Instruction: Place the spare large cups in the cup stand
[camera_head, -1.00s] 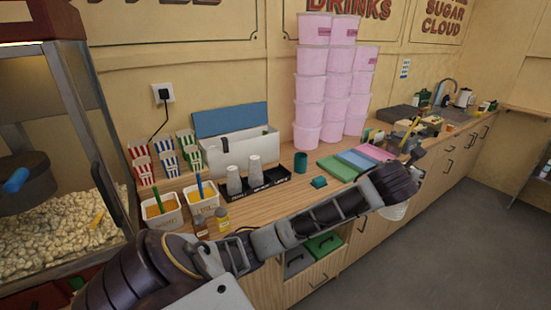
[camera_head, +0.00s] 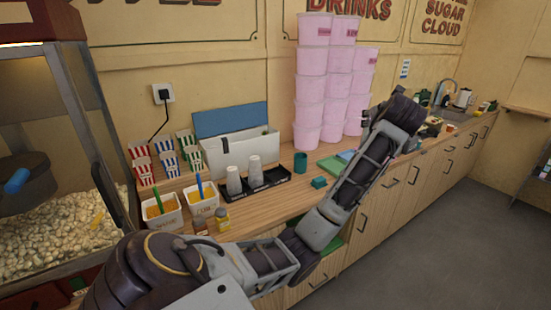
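The cup stand is a black tray (camera_head: 276,179) on the counter with compartments. Two stacks of pale grey cups, a left stack (camera_head: 233,181) and a right stack (camera_head: 255,171), stand upright in its left part. The right part of the stand looks empty. My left arm crosses the front of the counter and rises to the right of the stand. I cannot make out its gripper, which seems hidden behind the end of the arm. My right gripper is not in view. I cannot identify any loose large cups.
A green cup (camera_head: 300,162) and a small green block (camera_head: 319,182) are right of the stand. Behind are a white bin (camera_head: 240,152) and pink tubs (camera_head: 318,90). Sauce tubs (camera_head: 162,212) and striped boxes (camera_head: 165,157) are left. My arm partly covers the coloured mats (camera_head: 331,164).

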